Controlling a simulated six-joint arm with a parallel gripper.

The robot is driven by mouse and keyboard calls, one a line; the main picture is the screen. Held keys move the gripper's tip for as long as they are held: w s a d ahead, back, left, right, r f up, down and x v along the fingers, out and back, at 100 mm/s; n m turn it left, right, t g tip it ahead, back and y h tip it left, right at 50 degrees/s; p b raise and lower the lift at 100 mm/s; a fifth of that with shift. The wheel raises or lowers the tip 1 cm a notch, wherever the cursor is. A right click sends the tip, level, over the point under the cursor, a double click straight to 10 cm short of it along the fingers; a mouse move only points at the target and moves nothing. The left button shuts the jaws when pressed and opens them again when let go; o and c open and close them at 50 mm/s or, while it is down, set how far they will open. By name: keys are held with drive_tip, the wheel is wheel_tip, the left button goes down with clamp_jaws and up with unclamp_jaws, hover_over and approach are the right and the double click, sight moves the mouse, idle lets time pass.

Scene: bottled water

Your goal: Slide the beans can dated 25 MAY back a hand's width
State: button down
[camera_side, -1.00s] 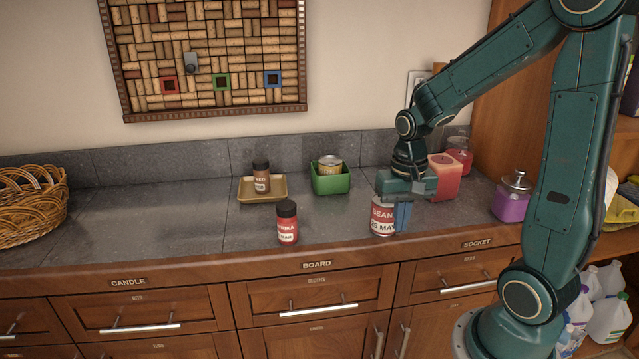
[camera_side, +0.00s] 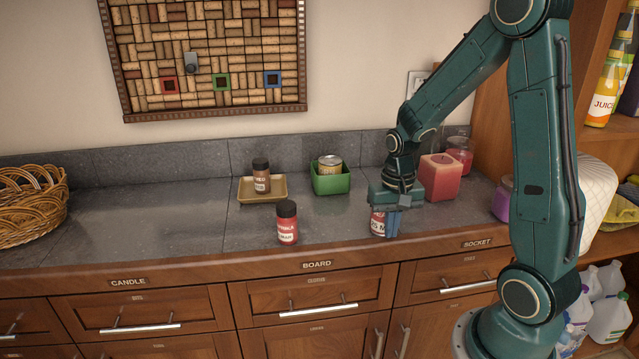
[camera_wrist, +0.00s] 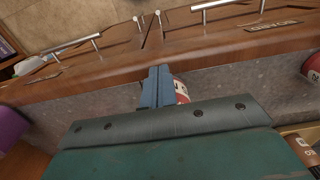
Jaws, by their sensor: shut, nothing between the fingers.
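The beans can (camera_side: 377,223), with a red and white label, stands upright near the front edge of the counter. Only its left part shows in the side view; the gripper covers its top and right side, including most of the date. My gripper (camera_side: 391,236) is shut and empty, pointing down, with its blue fingers low at the counter-edge side of the can. In the wrist view, the shut fingers (camera_wrist: 157,88) are beside the can (camera_wrist: 181,90), which is partly hidden behind them and the palm. I cannot tell if they touch.
A red-labelled jar (camera_side: 287,224) stands to the left. Behind are a tan tray (camera_side: 262,198) with a brown jar, a green box (camera_side: 331,185) holding a can, and a red candle (camera_side: 439,178) behind right. Bare counter lies between box and beans can.

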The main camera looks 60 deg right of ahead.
drive_tip(key=w+d, duration=0.7)
drive_tip(key=shift+w+d, duration=0.2)
idle(0.4)
drive_tip(key=shift+s+a, duration=0.1)
drive_tip(key=shift+s+a, duration=1.05)
drive_tip(key=shift+a, duration=0.05)
drive_tip(key=r, duration=1)
drive_tip(key=shift+s+a, duration=0.25)
drive_tip(key=shift+s, duration=0.05)
